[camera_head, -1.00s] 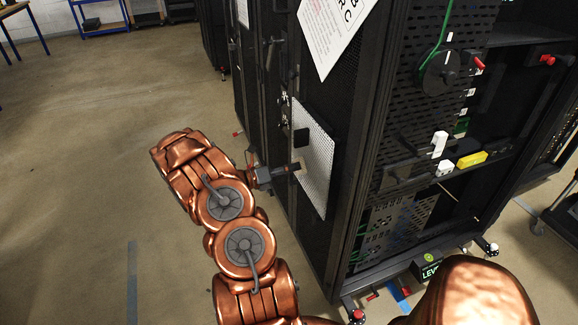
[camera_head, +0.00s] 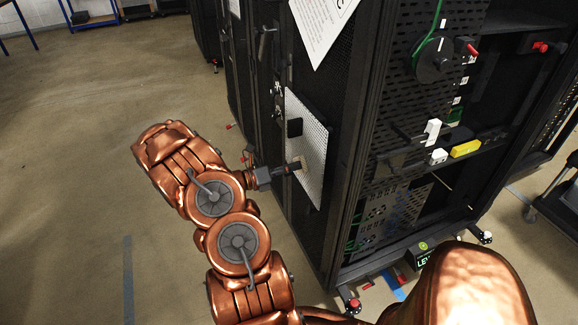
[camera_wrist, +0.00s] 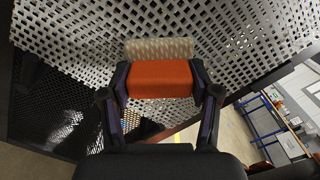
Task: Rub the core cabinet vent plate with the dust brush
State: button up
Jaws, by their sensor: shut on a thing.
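The core cabinet vent plate (camera_head: 316,150) is a light perforated sheet on the dark cabinet's side face. In the wrist view the vent plate (camera_wrist: 225,45) fills the upper part. My gripper (camera_head: 274,175) is at the plate's lower left part in the head view. In the wrist view my gripper (camera_wrist: 160,85) is shut on the orange body of the dust brush (camera_wrist: 160,78). Its pale bristle end (camera_wrist: 158,48) lies over the perforated surface; whether it touches cannot be told for sure. In the head view the brush's light tip (camera_head: 300,163) is at the plate.
The dark cabinet (camera_head: 345,120) stands right of my arm, with a paper sign (camera_head: 322,25) above the plate. The floor (camera_head: 90,170) on the left is open.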

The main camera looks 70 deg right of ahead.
jog(key=shift+s+a+b, duration=0.3)
jog(key=shift+s+a, duration=1.95)
jog(key=shift+a, duration=0.25)
jog(key=shift+p+v, duration=0.45)
jog(key=shift+v, duration=0.35)
jog(key=shift+p+v, duration=0.9)
jog(key=shift+v, duration=1.35)
jog(key=shift+p+v, duration=0.6)
jog(key=shift+v, duration=0.9)
